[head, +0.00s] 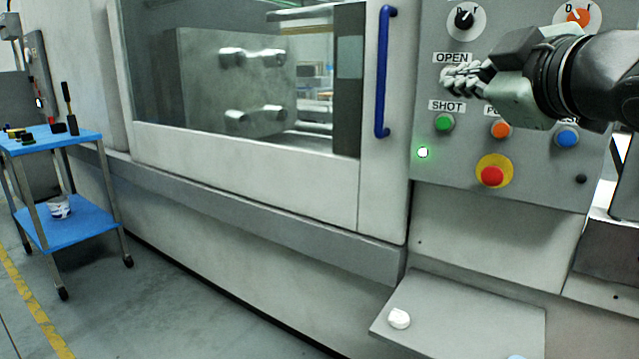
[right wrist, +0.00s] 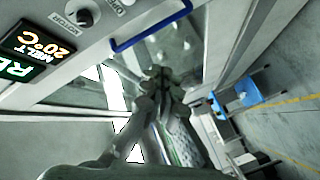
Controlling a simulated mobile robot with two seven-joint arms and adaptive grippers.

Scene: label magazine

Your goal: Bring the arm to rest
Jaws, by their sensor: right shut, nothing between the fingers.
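My right gripper (head: 468,79) comes in from the right in the head view, in front of the machine's control panel (head: 450,190). Its fingers are closed together with nothing between them. They cover part of the panel between the OPEN and SHOT labels; I cannot tell whether they touch it. In the right wrist view the closed fingers (right wrist: 160,85) show in the middle. My left gripper is in neither view.
The panel has a green button (head: 444,122), an orange button (head: 501,129), a blue button (head: 566,138) and a red button (head: 492,175). A blue door handle (head: 383,75) stands left of it. A grey shelf (head: 460,315) juts out below. A blue cart (head: 85,222) stands far left.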

